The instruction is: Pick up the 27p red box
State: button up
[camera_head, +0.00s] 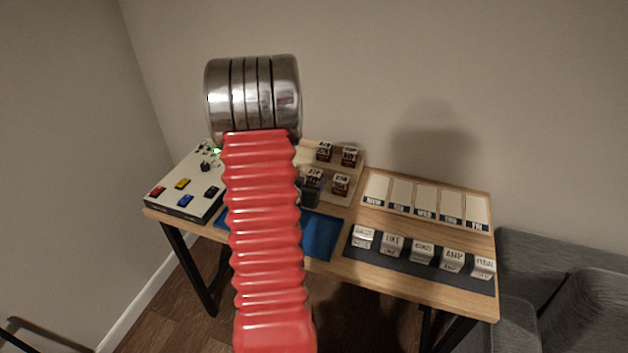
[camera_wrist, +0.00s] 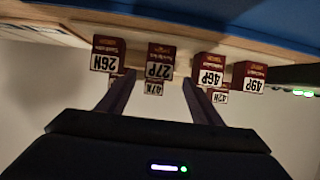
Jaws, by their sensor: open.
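The 27P red box (camera_wrist: 160,60) is dark red with a white label and appears upside down in the wrist view. It stands on a wooden shelf edge, ahead of my gripper (camera_wrist: 158,79). My gripper is open, with one fingertip to each side of the box's image and nothing between the fingers. Whether the fingertips reach beside the box is unclear. In the head view my red arm hides most of the gripper, and the small labels there cannot be read.
Red box 26N (camera_wrist: 107,55) is left of 27P in the wrist view; 46P (camera_wrist: 208,70) and 49P (camera_wrist: 249,77) are right. Boxes 47N (camera_wrist: 153,88) and 42N (camera_wrist: 220,97) show behind. A control panel (camera_head: 186,187) and white blocks (camera_head: 422,252) share the table.

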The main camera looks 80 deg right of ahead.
aim_at(313, 177)
jog(key=shift+d+f, duration=0.1)
jog(key=shift+d, duration=0.1)
jog(key=shift+x, duration=2.55)
jog(key=shift+s, duration=0.1)
jog(key=shift+c, duration=0.2)
jog(key=c, duration=1.2)
